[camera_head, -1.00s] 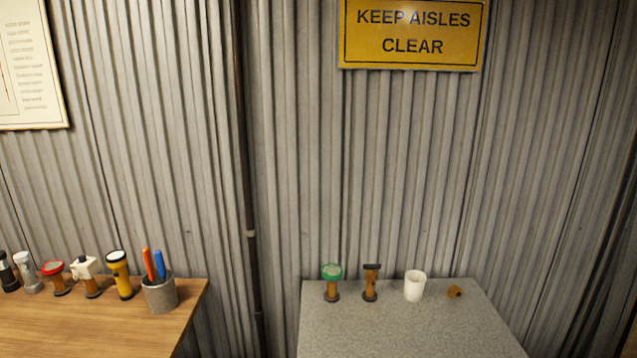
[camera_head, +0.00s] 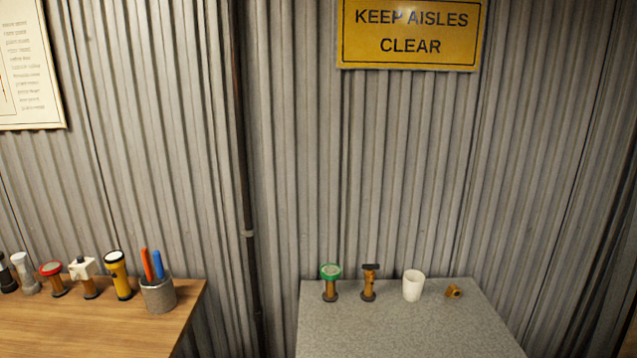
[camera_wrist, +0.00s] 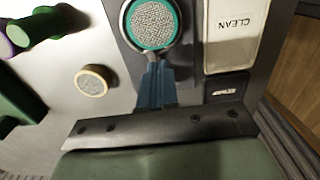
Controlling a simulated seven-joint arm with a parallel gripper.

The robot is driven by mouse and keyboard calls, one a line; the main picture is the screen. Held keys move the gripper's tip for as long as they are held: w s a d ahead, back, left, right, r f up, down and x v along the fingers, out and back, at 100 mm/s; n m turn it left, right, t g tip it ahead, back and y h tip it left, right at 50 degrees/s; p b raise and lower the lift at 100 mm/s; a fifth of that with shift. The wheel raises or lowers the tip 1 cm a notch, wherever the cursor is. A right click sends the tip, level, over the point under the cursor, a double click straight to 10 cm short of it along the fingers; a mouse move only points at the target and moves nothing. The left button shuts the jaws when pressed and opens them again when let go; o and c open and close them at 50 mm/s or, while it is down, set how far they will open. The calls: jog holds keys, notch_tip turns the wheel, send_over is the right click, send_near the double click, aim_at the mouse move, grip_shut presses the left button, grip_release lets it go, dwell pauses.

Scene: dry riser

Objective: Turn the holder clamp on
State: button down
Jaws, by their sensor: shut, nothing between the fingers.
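My gripper (camera_wrist: 157,72) shows only in the wrist view, as two dark blue fingers held together with nothing between them. Their tips are at the lower edge of a round grey mesh disc with a teal rim (camera_wrist: 152,24); I cannot tell whether they touch it. The disc sits on a dark panel (camera_wrist: 185,70). I cannot tell which part in view is the holder clamp, or whether it is on or off. My gripper is not in the head view.
In the head view, a grey table (camera_head: 400,325) holds fittings and a white cup (camera_head: 413,285); a wooden table (camera_head: 70,325) stands left.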

jog(key=shift+r, duration=2.6)
jog(key=shift+s+d+f, duration=0.15)
jog(key=shift+s+f, duration=0.05)
jog(key=shift+f, duration=1.2)
jog(key=shift+s+d+f, duration=0.15)
jog(key=shift+f, duration=1.45)
jog(key=shift+d, duration=0.15)
jog(key=shift+w+d, duration=0.1)
jog(key=shift+w, duration=0.25)
jog(key=shift+a, duration=0.2)
